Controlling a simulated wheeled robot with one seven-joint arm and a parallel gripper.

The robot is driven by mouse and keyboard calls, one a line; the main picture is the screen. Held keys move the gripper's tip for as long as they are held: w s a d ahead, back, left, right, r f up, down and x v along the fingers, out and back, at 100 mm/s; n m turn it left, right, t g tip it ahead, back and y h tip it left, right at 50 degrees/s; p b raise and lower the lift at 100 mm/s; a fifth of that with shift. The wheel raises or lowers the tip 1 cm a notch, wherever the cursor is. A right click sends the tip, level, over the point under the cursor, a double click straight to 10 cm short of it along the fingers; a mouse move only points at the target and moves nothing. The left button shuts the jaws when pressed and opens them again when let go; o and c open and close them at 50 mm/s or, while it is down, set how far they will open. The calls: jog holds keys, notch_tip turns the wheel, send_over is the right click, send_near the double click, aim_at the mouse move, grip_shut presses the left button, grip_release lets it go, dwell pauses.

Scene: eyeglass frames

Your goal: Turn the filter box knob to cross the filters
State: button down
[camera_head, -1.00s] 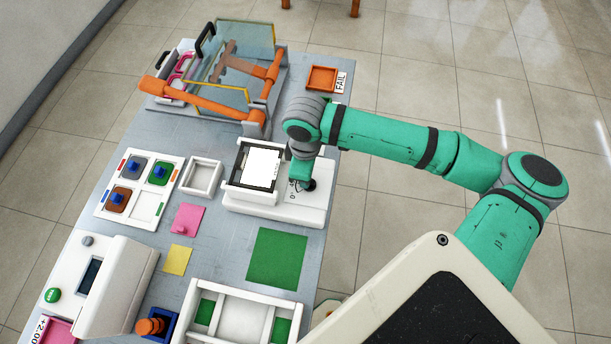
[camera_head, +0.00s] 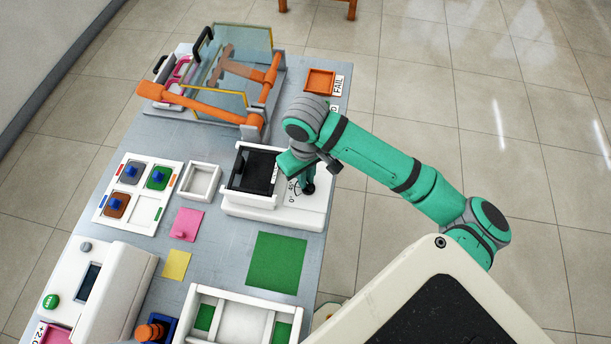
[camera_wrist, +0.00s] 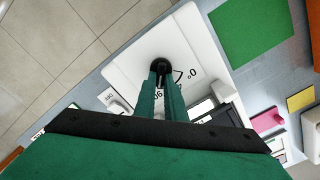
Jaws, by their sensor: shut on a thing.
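The filter box (camera_head: 255,205) is a white case near the table's right edge, with a dark, black-framed window (camera_head: 253,170). Its small black knob (camera_head: 308,189) stands on the right part of its top. In the wrist view the knob (camera_wrist: 161,65) sits at the fingertips, beside a printed 0° mark and a partly hidden 90. My gripper (camera_wrist: 160,75) points down at the box and is shut on the knob, with its two green fingers either side. In the head view my gripper (camera_head: 307,182) partly covers the knob and nearby markings.
A glass-panelled fixture with orange bars (camera_head: 205,107) stands behind the box, and an orange tray (camera_head: 320,82) lies at the back right. A white open box (camera_head: 188,192) is left of the filter box. A green mat (camera_head: 277,262) lies in front.

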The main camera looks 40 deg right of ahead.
jog(key=shift+w+m, duration=0.1)
jog(key=shift+m, duration=0.2)
jog(key=c, duration=1.8)
grip_release()
notch_tip(320, 180, up, 11)
jog(key=shift+f, duration=0.1)
